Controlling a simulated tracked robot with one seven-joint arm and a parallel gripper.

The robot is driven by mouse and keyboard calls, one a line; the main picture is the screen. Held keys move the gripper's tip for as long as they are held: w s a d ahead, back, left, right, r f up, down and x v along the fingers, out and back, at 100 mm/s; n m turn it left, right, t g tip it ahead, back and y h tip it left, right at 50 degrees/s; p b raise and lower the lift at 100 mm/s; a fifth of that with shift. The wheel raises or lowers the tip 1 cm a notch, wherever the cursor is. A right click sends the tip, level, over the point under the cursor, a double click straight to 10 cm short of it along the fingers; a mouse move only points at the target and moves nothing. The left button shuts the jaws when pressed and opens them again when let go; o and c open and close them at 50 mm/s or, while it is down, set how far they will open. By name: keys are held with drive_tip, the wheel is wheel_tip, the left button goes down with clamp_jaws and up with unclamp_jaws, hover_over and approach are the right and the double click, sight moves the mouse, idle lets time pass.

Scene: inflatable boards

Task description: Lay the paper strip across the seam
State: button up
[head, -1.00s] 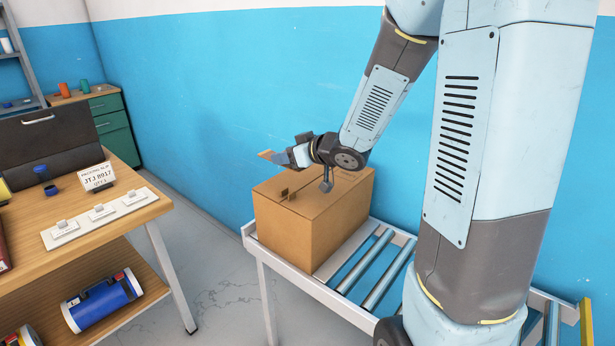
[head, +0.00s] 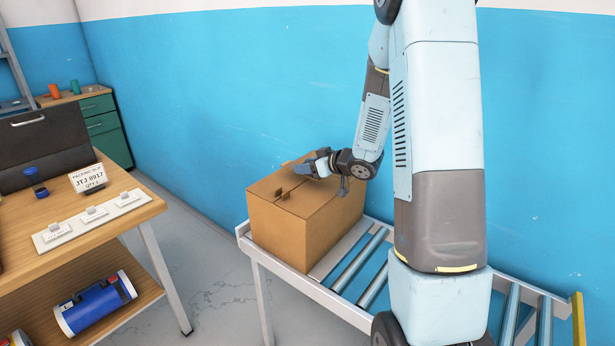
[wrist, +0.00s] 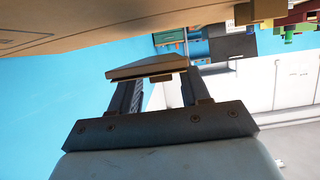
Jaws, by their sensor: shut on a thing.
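A cardboard box (head: 290,231) stands on the roller conveyor, its top seam partly hidden by my gripper. My gripper (head: 316,165) is low over the box top. In the wrist view my gripper (wrist: 157,88) is shut on the tan paper strip (wrist: 150,67), which spans the fingertips. The box's cardboard face (wrist: 75,22) fills the upper left there, with a small gap showing between it and the strip. In the head view the strip is hard to tell from the box, so contact with the seam cannot be told.
The roller conveyor (head: 350,262) extends right of the box, with bare rollers. A wooden bench (head: 115,221) at left holds a label card (head: 88,178) and a white strip of switches (head: 92,217). A blue wall (head: 220,90) stands close behind the box. Floor lies between bench and conveyor.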

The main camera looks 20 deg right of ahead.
sight(309, 183)
drive_tip(key=shift+w+d+f, duration=0.1)
drive_tip(key=shift+d+f, duration=0.1)
drive_tip(key=shift+f, duration=0.1)
drive_tip(key=shift+d+f, duration=0.1)
drive_tip(key=shift+f, duration=1.5)
drive_tip(key=shift+f, duration=0.1)
drive_tip(key=o, duration=1)
